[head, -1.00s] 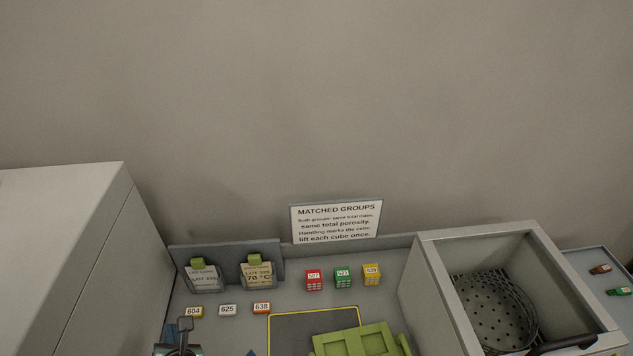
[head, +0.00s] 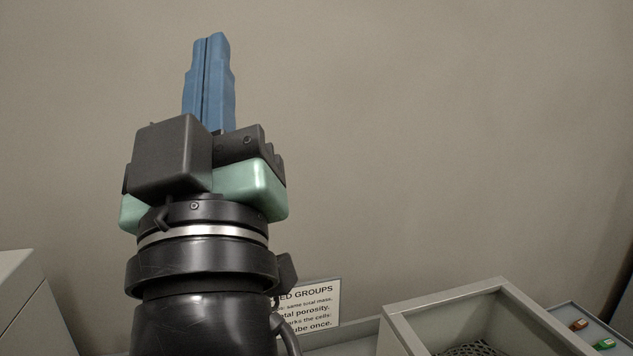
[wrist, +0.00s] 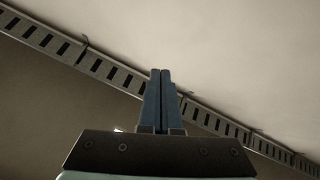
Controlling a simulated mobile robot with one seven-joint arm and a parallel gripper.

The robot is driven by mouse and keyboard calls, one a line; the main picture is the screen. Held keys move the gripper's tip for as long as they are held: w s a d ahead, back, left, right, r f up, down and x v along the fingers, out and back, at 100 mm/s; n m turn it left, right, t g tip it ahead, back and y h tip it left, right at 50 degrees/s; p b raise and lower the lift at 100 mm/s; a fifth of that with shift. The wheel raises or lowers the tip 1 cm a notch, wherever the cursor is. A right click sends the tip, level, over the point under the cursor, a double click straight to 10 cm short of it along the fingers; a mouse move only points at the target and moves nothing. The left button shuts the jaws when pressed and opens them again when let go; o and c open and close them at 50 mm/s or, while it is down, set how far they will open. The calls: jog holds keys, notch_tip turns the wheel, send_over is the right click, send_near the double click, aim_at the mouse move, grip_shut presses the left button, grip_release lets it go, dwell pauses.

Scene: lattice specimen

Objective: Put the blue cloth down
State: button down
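My gripper (head: 212,42) points up in front of the wall in the head view, well above the worktop. Its two long blue fingers lie side by side with only a thin seam between them. The wrist view also shows my gripper (wrist: 160,73) with its fingers together and no cloth hanging from them or between them. The gripper is shut and looks empty. I do not see the blue cloth in either view now; most of the worktop is out of frame or behind my arm.
A grey open-topped box (head: 450,305) with a dark perforated basket (head: 472,349) stands at lower right. Beyond it is a tray (head: 565,310) with small brown and green pieces. A sign (head: 318,306) is partly behind my arm. A grey cabinet (head: 25,305) stands at lower left.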

jog(key=s+d+r+m+t+h+b, duration=0.1)
jog(key=s+d+m+t+h, duration=0.1)
jog(key=s+d+m+h, duration=0.3)
jog(key=d+m+h, duration=0.1)
jog(key=d+m, duration=0.1)
jog(key=d, duration=0.2)
